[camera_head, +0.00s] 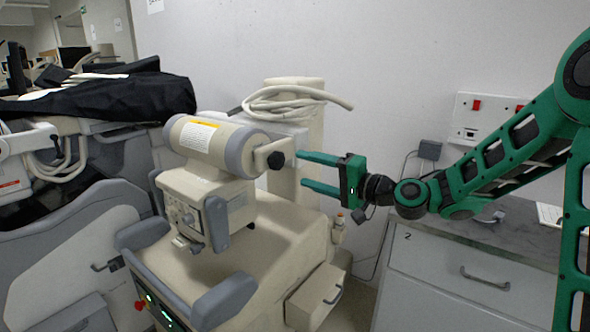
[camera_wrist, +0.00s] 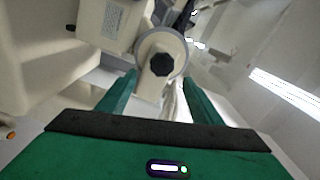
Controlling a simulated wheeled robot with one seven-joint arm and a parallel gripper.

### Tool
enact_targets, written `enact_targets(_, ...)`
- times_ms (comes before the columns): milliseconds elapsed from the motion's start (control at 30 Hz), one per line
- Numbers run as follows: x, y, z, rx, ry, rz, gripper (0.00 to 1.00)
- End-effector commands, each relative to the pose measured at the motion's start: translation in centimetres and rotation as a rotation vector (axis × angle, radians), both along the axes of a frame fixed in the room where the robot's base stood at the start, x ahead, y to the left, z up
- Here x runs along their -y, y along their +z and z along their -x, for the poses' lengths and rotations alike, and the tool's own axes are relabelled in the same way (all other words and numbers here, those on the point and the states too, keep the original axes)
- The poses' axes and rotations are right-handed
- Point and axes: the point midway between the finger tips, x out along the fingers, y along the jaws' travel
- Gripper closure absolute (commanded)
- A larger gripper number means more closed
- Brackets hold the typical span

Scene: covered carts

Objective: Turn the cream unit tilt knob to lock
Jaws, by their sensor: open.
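The cream unit (camera_head: 205,150) is a machine with a horizontal cylinder on top and grey end rings. A black tilt knob (camera_head: 276,160) sits on a cream bracket at the cylinder's right end. In the wrist view the knob (camera_wrist: 160,64) shows face-on, dark and many-sided, ahead of the fingers. My green gripper (camera_head: 312,171) is to the right of the knob with its two fingers apart, pointing left at it. Its fingers also show in the wrist view (camera_wrist: 158,88). Nothing is between them. The fingertips appear close to the knob but not around it; exact contact cannot be told.
A coiled cream hose (camera_head: 285,103) lies on a post behind the knob. A grey-topped cabinet (camera_head: 450,262) stands at right under my arm. A wall socket panel (camera_head: 485,115) is behind. Black cloth (camera_head: 125,97) covers equipment at left.

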Motion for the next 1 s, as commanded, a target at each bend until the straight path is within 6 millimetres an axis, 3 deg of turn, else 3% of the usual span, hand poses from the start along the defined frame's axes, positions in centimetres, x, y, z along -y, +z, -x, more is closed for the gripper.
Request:
enact_targets(200, 2.1, -0.1, 1.5, -0.001, -0.002, 0.001, 0.4)
enact_targets(667, 2.4, -0.2, 1.9, 0.0, 0.0, 0.011, 0.4)
enact_targets(767, 2.6, -1.4, 2.6, -0.002, 0.007, 0.09, 0.4)
enact_targets(867, 3.7, -4.0, 3.8, -0.016, 0.018, 0.259, 0.4)
enact_targets(1000, 8.1, -8.8, 6.7, -0.083, 0.022, 0.575, 0.4)
